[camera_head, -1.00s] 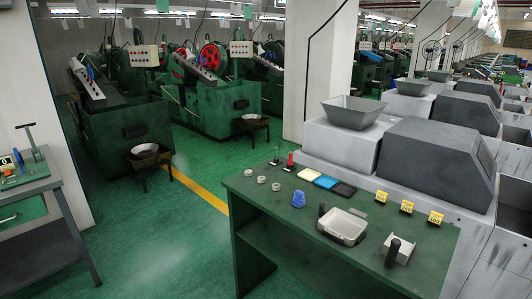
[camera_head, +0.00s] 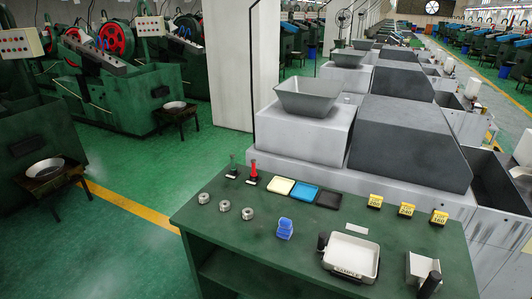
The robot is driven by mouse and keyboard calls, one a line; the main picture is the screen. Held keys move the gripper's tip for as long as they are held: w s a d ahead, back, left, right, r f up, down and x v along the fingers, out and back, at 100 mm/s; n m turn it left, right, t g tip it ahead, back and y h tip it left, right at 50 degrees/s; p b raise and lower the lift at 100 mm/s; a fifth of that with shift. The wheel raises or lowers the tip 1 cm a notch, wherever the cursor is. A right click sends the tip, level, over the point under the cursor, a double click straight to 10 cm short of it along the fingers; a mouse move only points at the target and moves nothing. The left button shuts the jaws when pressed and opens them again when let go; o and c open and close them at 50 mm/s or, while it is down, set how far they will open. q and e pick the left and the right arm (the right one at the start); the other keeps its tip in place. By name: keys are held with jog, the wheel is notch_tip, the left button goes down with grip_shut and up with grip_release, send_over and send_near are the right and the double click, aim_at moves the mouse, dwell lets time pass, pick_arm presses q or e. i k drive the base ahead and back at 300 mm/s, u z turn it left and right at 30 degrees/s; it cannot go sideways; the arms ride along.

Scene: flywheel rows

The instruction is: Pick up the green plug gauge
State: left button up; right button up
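The green plug gauge (camera_head: 233,166) stands upright near the back left corner of the green table (camera_head: 205,222). It is small and dark green, with a small pale patch at its foot. A red plug gauge (camera_head: 253,171) stands upright just to its right, close but apart. Neither of my grippers is in view, and nothing is seen touching the green gauge.
Three metal nuts (camera_head: 224,206) lie in front of the gauges. Yellow, blue (camera_head: 304,194) and black pads lie right of them. A blue block (camera_head: 285,228), a white sample tray (camera_head: 351,255) and yellow number markers (camera_head: 407,210) also occupy the table. Grey machines (camera_head: 410,140) stand behind.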

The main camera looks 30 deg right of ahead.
aim_at(233, 168)
jog(key=z, duration=0.9)
jog(key=i, duration=0.9)
jog(key=z, duration=0.9)
